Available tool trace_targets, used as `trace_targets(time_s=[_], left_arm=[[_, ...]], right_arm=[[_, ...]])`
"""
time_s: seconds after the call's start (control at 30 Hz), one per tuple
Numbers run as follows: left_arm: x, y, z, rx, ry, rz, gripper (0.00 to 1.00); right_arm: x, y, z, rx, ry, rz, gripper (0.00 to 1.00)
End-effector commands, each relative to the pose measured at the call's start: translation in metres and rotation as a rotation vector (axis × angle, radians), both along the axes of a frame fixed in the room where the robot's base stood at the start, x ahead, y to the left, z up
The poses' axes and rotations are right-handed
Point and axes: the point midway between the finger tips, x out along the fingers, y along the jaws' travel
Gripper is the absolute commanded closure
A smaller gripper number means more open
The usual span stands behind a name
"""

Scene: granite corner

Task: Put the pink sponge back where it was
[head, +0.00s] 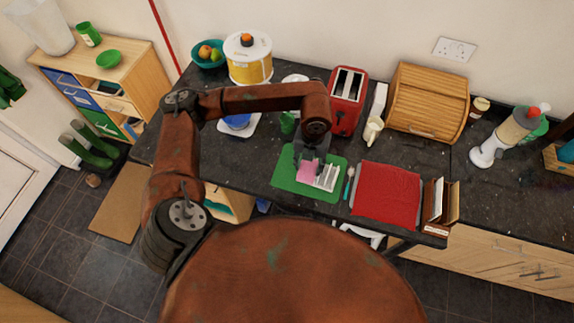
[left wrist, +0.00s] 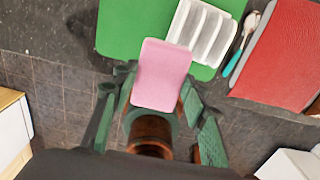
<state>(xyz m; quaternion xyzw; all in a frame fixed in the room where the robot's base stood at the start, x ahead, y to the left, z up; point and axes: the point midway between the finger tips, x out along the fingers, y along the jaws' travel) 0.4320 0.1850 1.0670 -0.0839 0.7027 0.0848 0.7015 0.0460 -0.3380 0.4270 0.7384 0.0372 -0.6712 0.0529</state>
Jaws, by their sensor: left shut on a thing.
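The pink sponge (head: 306,171) is in my left gripper (head: 308,165), above the green mat (head: 286,180). In the left wrist view the pink sponge (left wrist: 161,74) stands out between the two fingers of the left gripper (left wrist: 156,90), which are shut on it. A white ribbed tray (head: 327,178) lies on the green mat, just right of the sponge. The tray (left wrist: 204,32) and the green mat (left wrist: 130,28) also show in the left wrist view. I cannot tell whether the sponge touches the mat. My right gripper is not in view.
A teal-handled spoon (head: 349,184) and a red cloth (head: 386,194) lie right of the mat. The dark worktop (head: 420,160) has some bare room below the bread bin.

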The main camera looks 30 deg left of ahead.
Motion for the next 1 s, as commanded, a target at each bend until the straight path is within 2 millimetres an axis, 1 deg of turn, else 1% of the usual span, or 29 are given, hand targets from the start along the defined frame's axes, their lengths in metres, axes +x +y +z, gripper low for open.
trace_targets(time_s=[0.03, 0.17, 0.2, 0.3, 0.4, 0.63, 0.73, 0.9, 1.0], left_arm=[[0.002, 0.014, -0.003, 0.002, 0.003, 0.007, 0.82], [0.007, 0.044, -0.016, 0.003, 0.002, 0.007, 0.82], [0.007, 0.049, -0.026, 0.001, 0.004, 0.005, 0.82], [0.010, 0.063, -0.044, 0.000, 0.003, 0.003, 0.82], [0.012, 0.073, -0.057, 0.000, 0.002, 0.001, 0.82], [0.015, 0.083, -0.070, 0.000, 0.001, -0.001, 0.82], [0.015, 0.090, -0.078, 0.000, 0.002, -0.001, 0.82], [0.015, 0.088, -0.102, -0.002, 0.001, -0.001, 0.82], [0.016, 0.088, -0.107, -0.001, -0.001, -0.003, 0.82]], right_arm=[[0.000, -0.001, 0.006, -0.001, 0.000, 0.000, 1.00], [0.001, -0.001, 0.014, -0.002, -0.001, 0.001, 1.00], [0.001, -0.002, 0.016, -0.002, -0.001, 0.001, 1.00], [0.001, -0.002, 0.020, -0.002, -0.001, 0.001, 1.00], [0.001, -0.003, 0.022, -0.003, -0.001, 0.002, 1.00], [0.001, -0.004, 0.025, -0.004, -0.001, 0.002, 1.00], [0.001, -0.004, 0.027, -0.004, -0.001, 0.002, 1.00], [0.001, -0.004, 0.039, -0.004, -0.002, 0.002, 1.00], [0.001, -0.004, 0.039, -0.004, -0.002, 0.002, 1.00]])
